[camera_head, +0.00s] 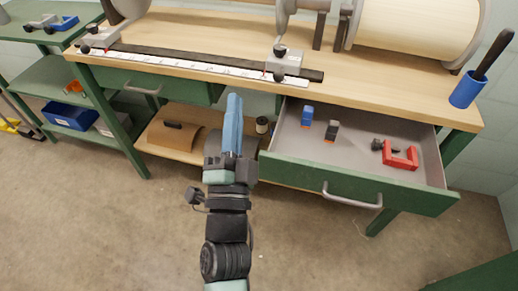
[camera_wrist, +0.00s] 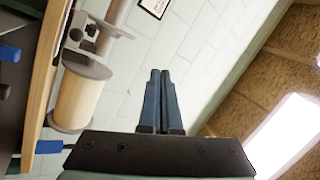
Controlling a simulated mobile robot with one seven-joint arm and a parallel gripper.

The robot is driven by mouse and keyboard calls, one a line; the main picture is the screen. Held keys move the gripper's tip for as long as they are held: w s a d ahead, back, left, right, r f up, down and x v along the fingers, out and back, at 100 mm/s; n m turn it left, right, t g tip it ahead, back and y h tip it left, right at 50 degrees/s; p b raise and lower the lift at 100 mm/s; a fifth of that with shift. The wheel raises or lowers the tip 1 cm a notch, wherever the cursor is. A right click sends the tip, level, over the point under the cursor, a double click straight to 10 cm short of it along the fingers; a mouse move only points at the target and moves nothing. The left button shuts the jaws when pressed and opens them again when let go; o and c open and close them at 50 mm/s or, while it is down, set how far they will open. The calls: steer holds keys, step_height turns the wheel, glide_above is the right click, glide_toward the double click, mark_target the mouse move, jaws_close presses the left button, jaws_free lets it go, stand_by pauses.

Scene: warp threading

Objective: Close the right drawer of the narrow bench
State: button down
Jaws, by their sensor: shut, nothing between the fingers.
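The right drawer (camera_head: 296,178) of the bench is pulled well out, with its green front and silver handle (camera_head: 352,197) facing me. Inside it lie a small blue-topped piece (camera_head: 307,116), a dark piece with an orange base (camera_head: 331,131) and a red clamp-like tool (camera_head: 400,156). My gripper (camera_head: 234,104) is shut and empty, in front of the bench and to the left of the open drawer, apart from the handle. In the wrist view my gripper (camera_wrist: 162,76) points up past the bench toward the wall.
The left drawer (camera_head: 150,84) is shut. The wooden bench top (camera_head: 400,82) carries rollers, a ruler strip (camera_head: 190,64) and a blue cup (camera_head: 466,91) with a dark-handled tool. A lower shelf holds a wooden box (camera_head: 174,142). Floor is clear in front of the drawer.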

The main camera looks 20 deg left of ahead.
steer(key=s+d+f+m+g+h+p, duration=0.1)
steer(key=s+f+m+p, duration=0.15)
steer(key=f, duration=0.35)
steer(key=s+f+m+g+h+p, duration=0.1)
steer(key=s+f+m+h, duration=0.15)
steer(key=s+f, duration=0.2)
steer(key=m+g+h+p, duration=0.1)
steer(key=m+g+h, duration=0.1)
steer(key=m, duration=0.1)
glide_toward(266, 169)
steer(key=w, duration=0.7)
steer(key=shift+d+r+b, duration=0.15)
steer(key=shift+b, duration=0.25)
